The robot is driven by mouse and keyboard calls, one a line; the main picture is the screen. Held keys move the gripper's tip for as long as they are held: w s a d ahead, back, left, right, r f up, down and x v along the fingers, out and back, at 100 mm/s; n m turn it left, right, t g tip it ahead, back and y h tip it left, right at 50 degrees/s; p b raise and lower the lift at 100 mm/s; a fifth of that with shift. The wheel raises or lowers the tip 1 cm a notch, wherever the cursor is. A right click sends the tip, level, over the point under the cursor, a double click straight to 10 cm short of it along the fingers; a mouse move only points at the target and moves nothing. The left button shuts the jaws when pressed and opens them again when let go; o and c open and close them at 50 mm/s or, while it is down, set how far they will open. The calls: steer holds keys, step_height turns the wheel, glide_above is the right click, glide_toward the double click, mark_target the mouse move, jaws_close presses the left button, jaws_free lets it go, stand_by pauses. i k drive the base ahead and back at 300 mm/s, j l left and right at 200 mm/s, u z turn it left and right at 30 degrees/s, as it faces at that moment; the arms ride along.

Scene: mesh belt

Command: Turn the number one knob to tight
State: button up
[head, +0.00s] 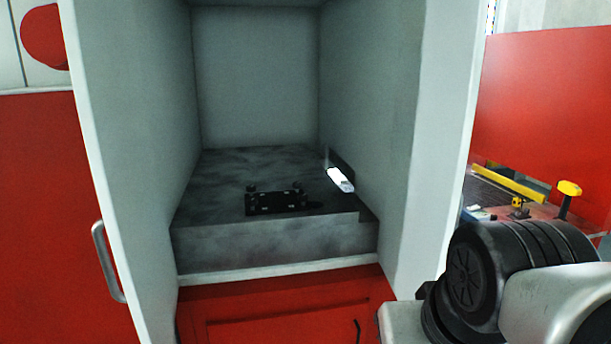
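A small black fixture (275,202) sits on the grey stone-like block inside the open white cabinet. It has small raised parts at its left (251,188) and right (298,186) ends, and small light marks on its front. They may be knobs, but they are too small to tell, and I can read no number or tight mark. No knob is clearly identifiable as number one. A white and black arm part, which seems to be mine, fills the lower right. My gripper is not in view, and nothing touches the black fixture.
A white object (340,180) lies right of the fixture by the cabinet's right wall. The grey block (265,245) has bare top around them. Cabinet side walls (375,100) flank the opening. At right, a bench holds a yellow-topped black post (569,188) and a yellow bar (508,183).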

mark_target(251, 201)
steer(key=i+l+u, duration=0.1)
steer(key=l+u, duration=0.35)
steer(key=l, duration=0.7)
steer(key=l+u, duration=0.4)
steer(key=l, duration=0.7)
